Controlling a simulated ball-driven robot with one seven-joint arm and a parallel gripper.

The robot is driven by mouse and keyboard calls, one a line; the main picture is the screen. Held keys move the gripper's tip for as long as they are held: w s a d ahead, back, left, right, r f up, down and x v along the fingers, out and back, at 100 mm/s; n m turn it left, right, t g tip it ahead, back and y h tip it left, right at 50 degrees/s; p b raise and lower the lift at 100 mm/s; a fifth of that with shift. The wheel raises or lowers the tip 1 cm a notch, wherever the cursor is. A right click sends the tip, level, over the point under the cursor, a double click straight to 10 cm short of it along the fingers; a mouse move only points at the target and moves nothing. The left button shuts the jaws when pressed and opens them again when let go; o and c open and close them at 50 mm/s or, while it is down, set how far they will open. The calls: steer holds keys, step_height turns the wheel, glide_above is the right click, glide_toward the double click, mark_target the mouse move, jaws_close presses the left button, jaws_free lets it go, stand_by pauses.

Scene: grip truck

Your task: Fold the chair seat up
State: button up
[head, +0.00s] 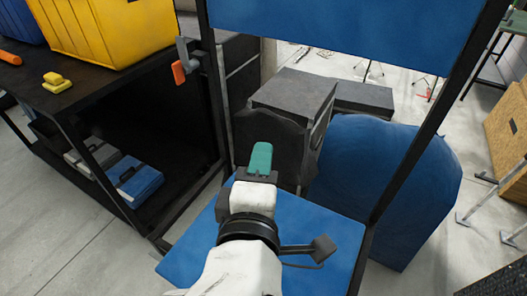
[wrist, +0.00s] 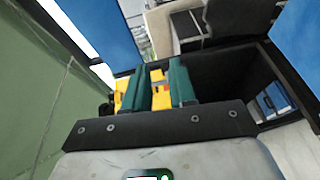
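The chair has a blue seat (head: 315,235) that lies down flat, low in the head view, and a blue backrest (head: 340,35) at the top. Black posts (head: 425,125) run between them at the sides. My gripper (head: 261,158) is above and beyond the seat, between the posts, with green fingers pointing away. My arm hides the middle of the seat. In the wrist view my gripper (wrist: 159,72) has its two green fingers apart with a narrow gap and nothing held. Blue panels show at the wrist view's upper left and right; I cannot tell which is the seat.
A black shelf (head: 95,80) on the left carries a yellow crate (head: 110,30) and a small yellow object (head: 56,82). A blue case (head: 135,182) lies below. Dark grey boxes (head: 290,90) and a blue rounded bulk (head: 400,175) stand behind the chair.

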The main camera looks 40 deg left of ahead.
steer(key=v, duration=0.8)
steer(key=shift+b, duration=0.4)
steer(key=shift+c, duration=0.3)
